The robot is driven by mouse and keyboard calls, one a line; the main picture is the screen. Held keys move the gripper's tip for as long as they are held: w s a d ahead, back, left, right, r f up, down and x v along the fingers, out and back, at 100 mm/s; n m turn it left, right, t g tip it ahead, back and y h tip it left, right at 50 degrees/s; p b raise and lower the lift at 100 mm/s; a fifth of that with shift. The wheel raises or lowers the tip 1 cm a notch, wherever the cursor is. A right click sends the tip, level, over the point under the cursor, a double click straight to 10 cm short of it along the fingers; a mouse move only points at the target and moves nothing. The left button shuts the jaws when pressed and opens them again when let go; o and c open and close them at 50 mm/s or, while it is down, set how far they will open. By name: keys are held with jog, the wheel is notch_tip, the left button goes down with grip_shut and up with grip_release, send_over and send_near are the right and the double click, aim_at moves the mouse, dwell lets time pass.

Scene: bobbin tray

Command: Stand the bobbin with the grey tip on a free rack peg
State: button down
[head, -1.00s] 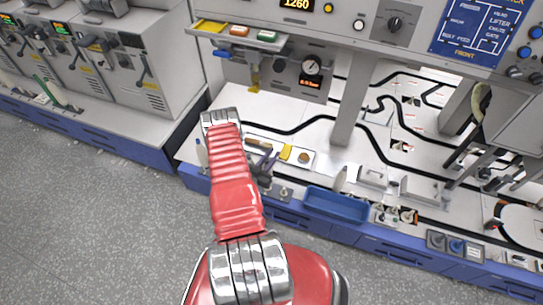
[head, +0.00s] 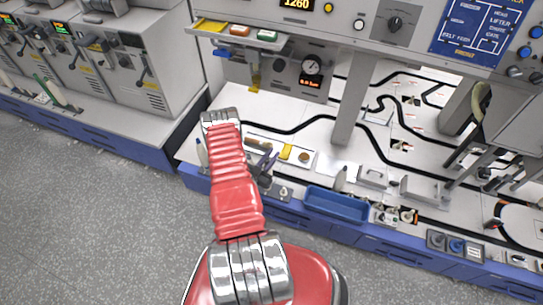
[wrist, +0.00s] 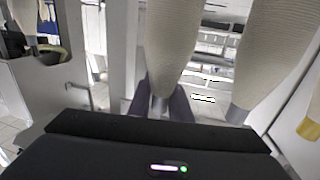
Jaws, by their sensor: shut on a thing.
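My gripper (head: 266,166) is beyond the red arm in the head view, low over the front edge of the white bench. In the wrist view, its dark purple fingers (wrist: 161,106) are on either side of the grey tip of a beige bobbin (wrist: 172,50), closed on it. A second beige bobbin (wrist: 275,55), also with a greyish end, is to its right, apart from the fingers. A yellow-ended bobbin (wrist: 310,125) is cut off at the right edge. In the head view the held bobbin cannot be made out. Small fittings (head: 284,192) stand beside the gripper; whether they are free pegs is unclear.
A blue tray (head: 337,205) lies on the bench edge to the right, with a pale bobbin-like thing (head: 340,178) behind it. Another pale upright thing (head: 201,152) is at left. A white tray (head: 309,166) with small parts lies behind the gripper. A grey post (head: 352,105) rises behind.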

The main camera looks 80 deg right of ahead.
jog(key=shift+f, duration=0.35)
jog(key=c, duration=1.9)
grip_release()
jog(key=shift+a, duration=0.1)
jog(key=v, duration=1.1)
